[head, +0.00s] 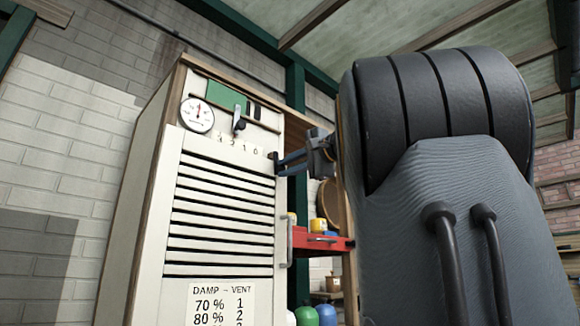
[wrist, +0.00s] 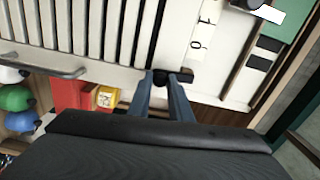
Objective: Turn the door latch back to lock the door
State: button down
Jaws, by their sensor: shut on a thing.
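A tall cabinet with a white slatted door (head: 225,205) stands at the left in the head view; the door looks shut. A small dark latch (head: 273,156) sits at the door's upper right edge. It also shows in the wrist view (wrist: 186,75) as a short dark bar with a round black part. My gripper (head: 279,164) reaches it from the right, its two blue-grey fingers closed around the latch. In the wrist view my gripper (wrist: 164,83) has its tips on either side of the black part. The fingers partly hide the latch.
A dial gauge (head: 197,115) and a lever (head: 239,122) over a numbered scale sit above the slats. The door's bar handle (head: 290,243) is below the latch. A red shelf (head: 318,241) with jars stands to the right, close under my arm.

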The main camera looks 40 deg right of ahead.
jog(key=shift+a+m, duration=0.2)
jog(key=shift+m, duration=0.3)
jog(key=c, duration=1.6)
grip_release()
jog(key=shift+c, duration=0.2)
jog(key=s+b, duration=0.2)
jog(key=s, duration=0.6)
jog(key=shift+d+b, duration=0.2)
jog(key=shift+b, duration=0.1)
